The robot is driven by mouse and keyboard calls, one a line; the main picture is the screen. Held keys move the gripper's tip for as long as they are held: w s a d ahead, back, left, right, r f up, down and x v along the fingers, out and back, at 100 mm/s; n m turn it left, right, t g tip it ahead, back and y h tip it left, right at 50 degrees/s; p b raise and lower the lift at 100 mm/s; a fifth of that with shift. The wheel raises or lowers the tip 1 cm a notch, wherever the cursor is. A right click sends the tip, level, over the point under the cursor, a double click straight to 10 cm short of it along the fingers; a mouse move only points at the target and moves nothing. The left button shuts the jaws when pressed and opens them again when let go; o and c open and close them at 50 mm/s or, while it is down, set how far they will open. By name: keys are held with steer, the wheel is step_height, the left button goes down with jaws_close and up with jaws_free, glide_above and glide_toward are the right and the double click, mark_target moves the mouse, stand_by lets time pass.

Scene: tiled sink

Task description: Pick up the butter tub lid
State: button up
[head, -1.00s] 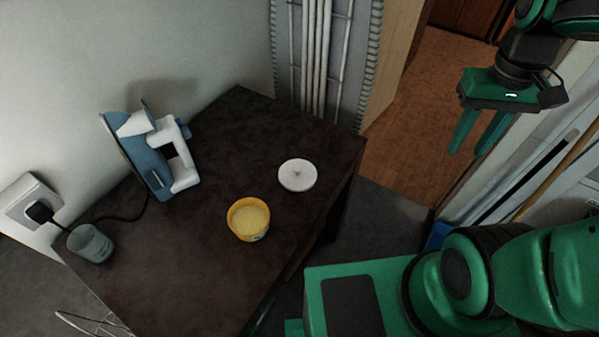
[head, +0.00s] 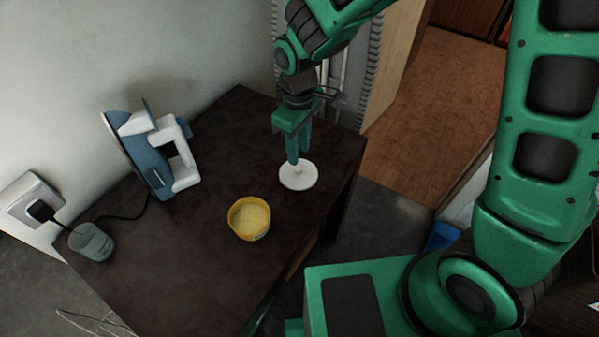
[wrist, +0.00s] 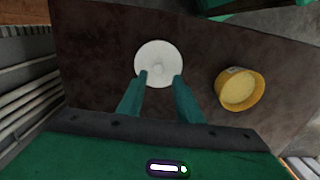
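I cannot tell whether the fingertips touch the lid. The open yellow butter tub (head: 249,219), with pale yellow contents, stands apart from the lid and shows in the wrist view (wrist: 240,90).
The dark table (head: 190,260) also bears a blue and white iron (head: 155,155) at the back left and a translucent cup (head: 91,242) at the left edge. A radiator (head: 345,75) stands behind the table. The tabletop around the lid is clear.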

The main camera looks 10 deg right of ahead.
mark_target(299, 168)
steer(key=shift+w+f, duration=0.2)
steer(key=shift+f, duration=3.6)
jaws_close()
